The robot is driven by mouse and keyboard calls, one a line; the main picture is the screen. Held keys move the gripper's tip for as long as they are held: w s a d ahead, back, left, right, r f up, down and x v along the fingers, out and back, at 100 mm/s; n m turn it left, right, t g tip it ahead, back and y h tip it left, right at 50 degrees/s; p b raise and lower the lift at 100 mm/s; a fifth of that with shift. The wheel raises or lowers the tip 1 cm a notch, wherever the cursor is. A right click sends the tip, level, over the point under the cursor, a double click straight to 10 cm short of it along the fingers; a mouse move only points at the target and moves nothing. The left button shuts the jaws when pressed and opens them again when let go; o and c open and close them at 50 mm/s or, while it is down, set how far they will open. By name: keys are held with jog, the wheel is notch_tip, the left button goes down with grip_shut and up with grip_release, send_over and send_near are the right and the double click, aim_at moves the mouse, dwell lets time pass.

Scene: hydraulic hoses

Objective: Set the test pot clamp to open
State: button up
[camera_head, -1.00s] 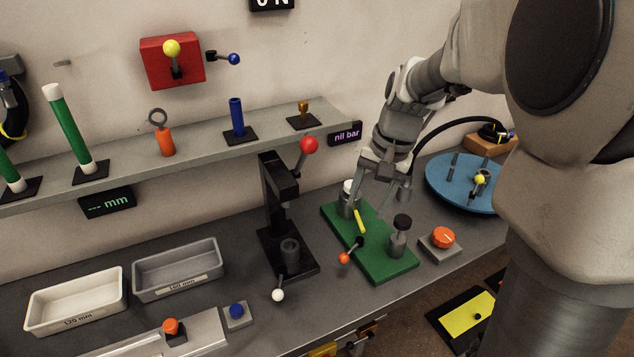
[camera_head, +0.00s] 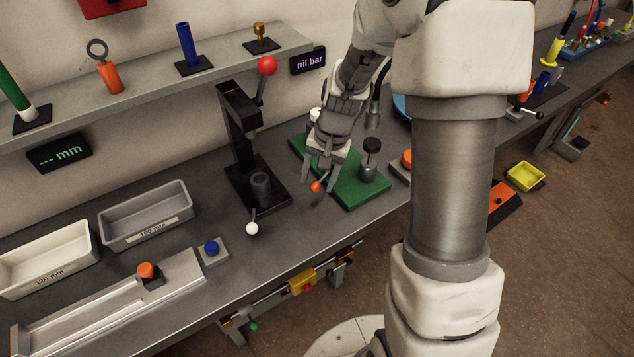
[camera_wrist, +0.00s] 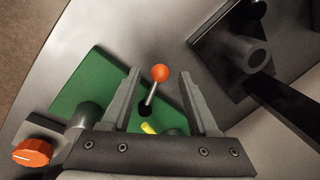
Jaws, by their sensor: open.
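The clamp lever, with an orange ball (camera_head: 316,187) on a grey rod, stands on the green plate (camera_head: 362,194). In the wrist view the orange ball (camera_wrist: 160,73) and its rod lie between the two fingers, with a gap on each side. My gripper (camera_head: 319,182) is open over the lever; its fingertips also show in the wrist view (camera_wrist: 160,80). A yellow piece (camera_wrist: 149,128) shows at the lever's base. My gripper partly hides the plate's left part.
A black press stand with a red-ball lever (camera_head: 267,66) rises left of the plate, and a white-ball lever (camera_head: 252,229) is in front of it. An orange knob (camera_wrist: 32,152) sits beside the plate. The bench front between is clear.

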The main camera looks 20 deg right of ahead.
jog(key=shift+w+a+f, duration=0.1)
jog(key=shift+a+f, duration=0.05)
jog(key=shift+f, duration=0.55)
grip_shut()
dwell(1.0)
